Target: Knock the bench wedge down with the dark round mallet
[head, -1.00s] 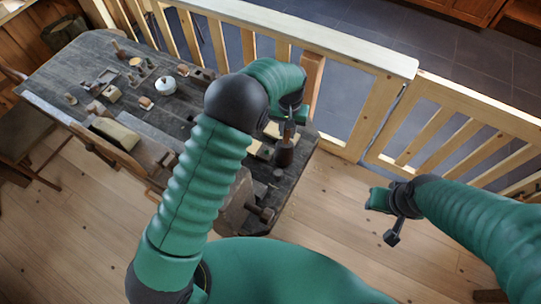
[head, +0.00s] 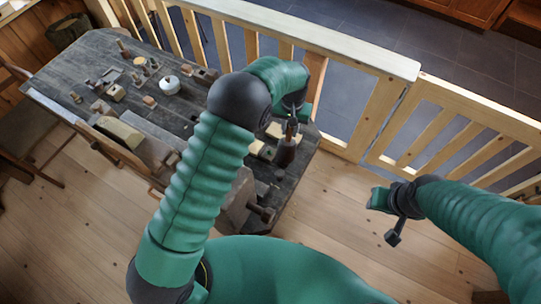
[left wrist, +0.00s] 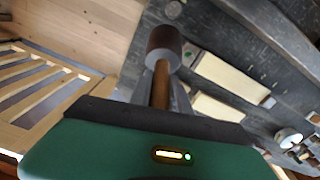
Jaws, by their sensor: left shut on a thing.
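My left gripper (head: 291,113) is shut on the handle of the dark round mallet (head: 285,153), near the bench's right end. In the left wrist view the mallet's dark round head (left wrist: 163,46) points away from me, on a brown wooden handle.
The dark workbench (head: 75,68) carries a white pot (head: 169,84) and several small wooden pieces. Pale blocks (left wrist: 228,75) lie beside the mallet. A vise (head: 262,213) is at the front. A wooden railing (head: 330,43) runs behind. Floor at the right is clear.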

